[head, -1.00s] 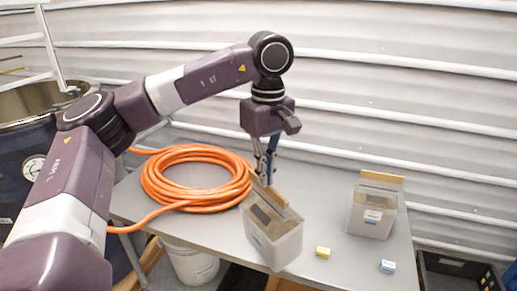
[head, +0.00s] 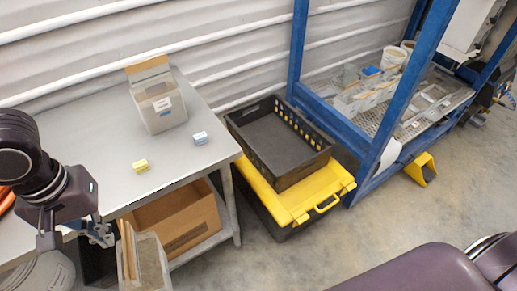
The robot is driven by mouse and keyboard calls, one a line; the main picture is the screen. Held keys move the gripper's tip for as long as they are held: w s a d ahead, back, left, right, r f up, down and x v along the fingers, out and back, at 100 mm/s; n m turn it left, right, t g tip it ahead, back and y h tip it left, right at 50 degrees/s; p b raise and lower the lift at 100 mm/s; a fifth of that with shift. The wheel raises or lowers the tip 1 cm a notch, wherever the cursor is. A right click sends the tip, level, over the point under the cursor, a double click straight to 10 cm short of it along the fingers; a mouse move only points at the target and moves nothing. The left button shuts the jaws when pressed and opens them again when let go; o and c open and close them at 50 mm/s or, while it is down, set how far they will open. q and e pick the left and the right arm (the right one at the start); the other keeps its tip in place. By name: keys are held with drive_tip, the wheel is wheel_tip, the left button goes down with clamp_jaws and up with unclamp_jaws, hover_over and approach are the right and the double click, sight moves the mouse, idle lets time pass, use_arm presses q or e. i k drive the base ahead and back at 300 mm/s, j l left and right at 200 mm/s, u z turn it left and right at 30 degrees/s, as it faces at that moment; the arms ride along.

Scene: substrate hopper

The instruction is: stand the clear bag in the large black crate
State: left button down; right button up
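A clear bag (head: 151,262) with a tan strip along its top hangs at the lower left, in front of the table edge. My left gripper (head: 107,236) is at its top left and appears shut on the strip; the bag's lower part is cut off by the picture edge. A similar clear bag (head: 160,112) with a tan top and white label stands upright on the table. The large black crate (head: 318,167) is open and looks empty, resting on a yellow-lidded box right of the table. My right gripper is out of view.
The yellow lid (head: 333,198) sticks out beneath the crate. A blue frame (head: 376,150) stands close on the right.

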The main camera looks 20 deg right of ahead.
sight(292, 164)
drive_tip(key=i+l+z, duration=0.1)
drive_tip(key=l, duration=0.3)
drive_tip(key=i+l+z, duration=0.1)
drive_tip(key=l, duration=0.35)
drive_tip(key=i+l+z, duration=0.3)
drive_tip(key=i+l, duration=0.3)
drive_tip(key=i+l+z, duration=0.3)
drive_tip(key=i+l, duration=0.2)
drive_tip(key=i, duration=0.2)
